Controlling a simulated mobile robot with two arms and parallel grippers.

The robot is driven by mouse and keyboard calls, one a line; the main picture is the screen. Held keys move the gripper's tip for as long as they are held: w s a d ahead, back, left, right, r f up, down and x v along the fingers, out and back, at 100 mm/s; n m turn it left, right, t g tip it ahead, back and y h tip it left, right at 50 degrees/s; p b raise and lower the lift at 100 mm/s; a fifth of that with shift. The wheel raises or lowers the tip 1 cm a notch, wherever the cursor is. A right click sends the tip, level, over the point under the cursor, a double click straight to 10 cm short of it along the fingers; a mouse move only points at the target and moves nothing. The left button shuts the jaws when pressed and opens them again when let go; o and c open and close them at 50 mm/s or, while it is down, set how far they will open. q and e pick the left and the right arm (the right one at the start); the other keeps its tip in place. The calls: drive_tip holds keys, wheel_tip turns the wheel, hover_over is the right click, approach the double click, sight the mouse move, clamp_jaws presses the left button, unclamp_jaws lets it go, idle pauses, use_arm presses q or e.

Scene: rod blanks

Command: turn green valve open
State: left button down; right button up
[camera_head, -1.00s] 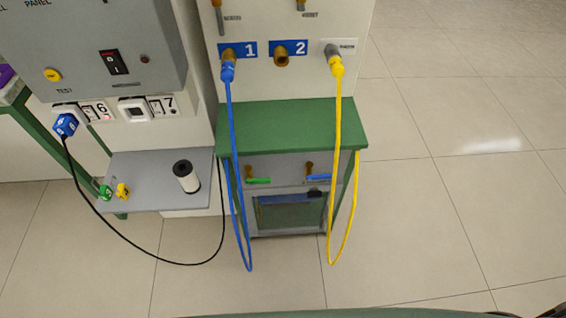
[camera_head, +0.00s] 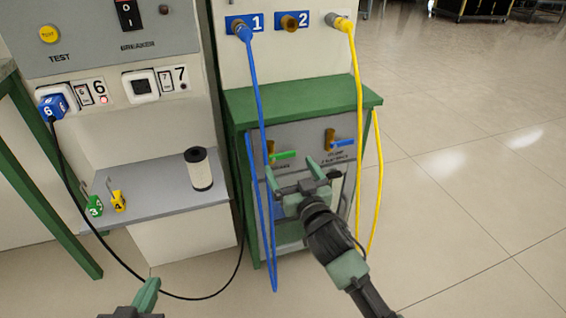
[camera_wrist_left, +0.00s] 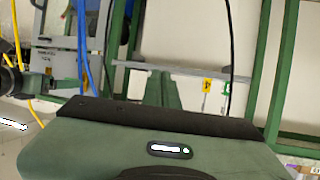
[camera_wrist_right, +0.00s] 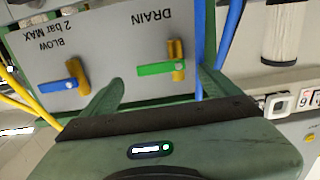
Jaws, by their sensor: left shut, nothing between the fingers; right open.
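The green valve handle (camera_head: 283,155) is on the grey panel under the green shelf, lying about level and pointing right from its brass body. In the right wrist view the green handle (camera_wrist_right: 155,69) sits under the word DRAIN, just beyond the fingertips. My right gripper (camera_head: 294,174) is open and empty just below and in front of it; its fingers (camera_wrist_right: 160,88) show no clear contact with the handle. My left gripper (camera_head: 149,290) is at the bottom edge, away from the panel; its fingers (camera_wrist_left: 163,88) are together and empty.
A blue-handled valve (camera_head: 342,143), marked BLOW 2 bar MAX, is right of the green one. A blue hose (camera_head: 257,110) hangs close to the left of the green valve, a yellow hose (camera_head: 358,110) to the right. The green shelf (camera_head: 300,95) overhangs. A grey shelf (camera_head: 150,190) stands left.

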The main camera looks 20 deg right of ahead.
sight(283, 157)
drive_tip(key=w+b, duration=0.1)
drive_tip(key=w, duration=0.4)
drive_tip(key=shift+w+a, duration=0.15)
drive_tip(key=shift+w, duration=0.25)
use_arm(q)
wheel_tip(283, 157, up, 7)
drive_tip(key=w+d+t+h, duration=0.1)
drive_tip(key=w+t, duration=0.1)
drive_tip(key=t, duration=0.2)
drive_tip(key=shift+d+f, duration=0.2)
use_arm(e)
drive_tip(key=shift+w, duration=0.3)
use_arm(q)
drive_tip(key=shift+w, duration=0.1)
use_arm(e)
drive_tip(key=c, duration=1.4)
